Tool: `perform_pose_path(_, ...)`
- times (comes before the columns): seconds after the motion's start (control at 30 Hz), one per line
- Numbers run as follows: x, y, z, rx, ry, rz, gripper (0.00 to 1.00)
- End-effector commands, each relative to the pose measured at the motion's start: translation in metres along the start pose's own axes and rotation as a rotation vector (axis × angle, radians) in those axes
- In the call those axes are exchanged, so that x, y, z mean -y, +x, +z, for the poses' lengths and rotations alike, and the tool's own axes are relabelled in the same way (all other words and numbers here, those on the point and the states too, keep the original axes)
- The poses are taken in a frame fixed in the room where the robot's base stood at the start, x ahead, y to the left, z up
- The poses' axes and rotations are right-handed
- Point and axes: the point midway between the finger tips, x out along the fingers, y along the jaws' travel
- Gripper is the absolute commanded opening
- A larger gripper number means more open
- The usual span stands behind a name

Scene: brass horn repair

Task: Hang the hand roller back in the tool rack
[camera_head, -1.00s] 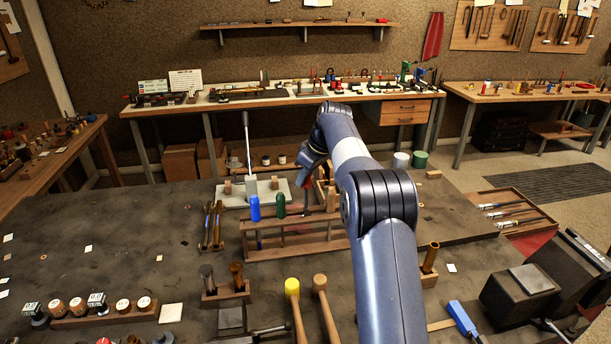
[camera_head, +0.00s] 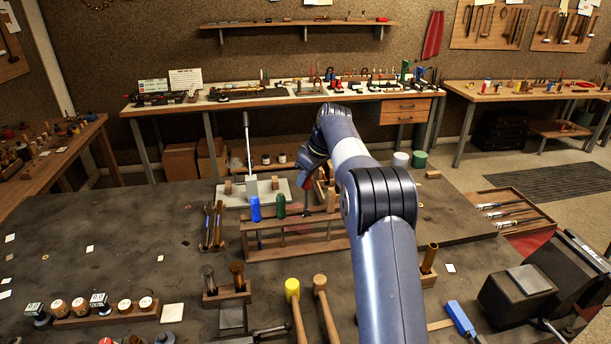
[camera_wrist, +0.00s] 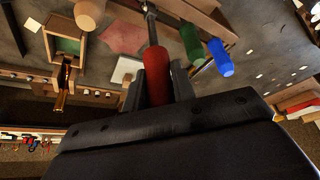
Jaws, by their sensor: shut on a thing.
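My gripper (camera_wrist: 158,88) is shut on the red handle of the hand roller (camera_wrist: 156,62). Its grey metal shaft runs away from the jaws beside the wooden tool rack (camera_wrist: 207,18). In the head view the rack (camera_head: 290,246) stands on the dark bench, holding a blue-handled tool (camera_head: 254,208) and a green-handled tool (camera_head: 281,205).
Two mallets (camera_head: 293,288) lie in front of the rack. A small wooden stand (camera_head: 226,294) with metal pieces is at front left. Pliers-like tools (camera_head: 212,226) stand left of the rack. A white tray (camera_head: 237,196) is behind it.

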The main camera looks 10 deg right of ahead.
Motion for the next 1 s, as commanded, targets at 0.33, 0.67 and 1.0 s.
perform_pose_path(0.33,0.000,0.001,0.000,-0.001,0.000,0.001,0.00)
perform_pose_path(0.67,0.000,0.013,0.005,-0.001,0.000,0.001,0.00)
perform_pose_path(1.0,0.000,0.025,0.011,-0.001,0.000,0.000,0.00)
